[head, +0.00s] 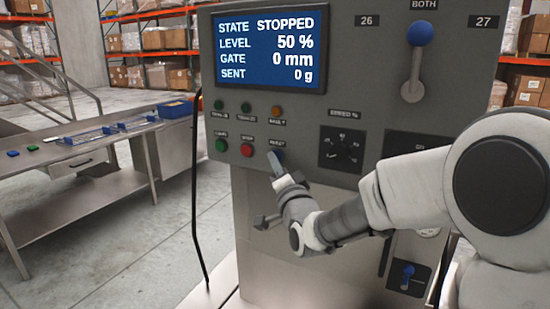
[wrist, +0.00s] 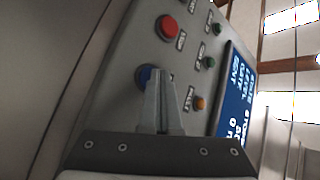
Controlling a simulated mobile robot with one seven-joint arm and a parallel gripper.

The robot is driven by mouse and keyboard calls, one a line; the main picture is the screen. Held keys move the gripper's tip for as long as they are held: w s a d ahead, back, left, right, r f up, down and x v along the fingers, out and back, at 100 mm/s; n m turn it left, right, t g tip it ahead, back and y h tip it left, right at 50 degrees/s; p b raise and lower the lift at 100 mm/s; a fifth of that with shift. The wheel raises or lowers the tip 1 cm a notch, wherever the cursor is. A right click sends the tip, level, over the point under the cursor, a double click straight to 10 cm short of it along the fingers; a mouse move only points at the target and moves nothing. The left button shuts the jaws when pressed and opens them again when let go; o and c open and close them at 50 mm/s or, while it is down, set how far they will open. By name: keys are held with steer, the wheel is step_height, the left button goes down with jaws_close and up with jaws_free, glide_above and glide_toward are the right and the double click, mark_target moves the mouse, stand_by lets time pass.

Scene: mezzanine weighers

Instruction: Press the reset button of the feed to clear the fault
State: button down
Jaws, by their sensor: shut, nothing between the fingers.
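The blue reset button (head: 279,154) is at the right end of the lower button row on the grey control panel (head: 345,105). My gripper (head: 275,162) is shut and empty, its fingertips right at the button and partly covering it. In the wrist view the blue button (wrist: 145,74) shows beside and behind the closed fingertips (wrist: 161,80). I cannot tell whether the fingers touch it or whether it is pushed in. The screen (head: 270,48) reads STATE STOPPED, LEVEL 50 %, GATE 0 mm, SENT 0 g.
A red button (head: 247,150) and a green button (head: 221,145) sit left of the blue one. Two green lamps and an orange lamp (head: 276,112) are above. A dial (head: 342,149) and a blue-knobbed lever (head: 420,34) are to the right. A metal table (head: 90,195) stands left.

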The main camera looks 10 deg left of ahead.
steer(key=shift+s+a+b, duration=0.2)
steer(key=shift+s+b, duration=0.35)
steer(key=shift+s, duration=0.2)
steer(key=shift+s, duration=0.1)
steer(key=s, duration=0.1)
steer(key=s+a+b, duration=0.1)
steer(key=s, duration=0.1)
steer(key=s+b, duration=0.1)
steer(key=shift+s+a, duration=0.3)
steer(key=shift+a, duration=0.05)
stand_by(0.4)
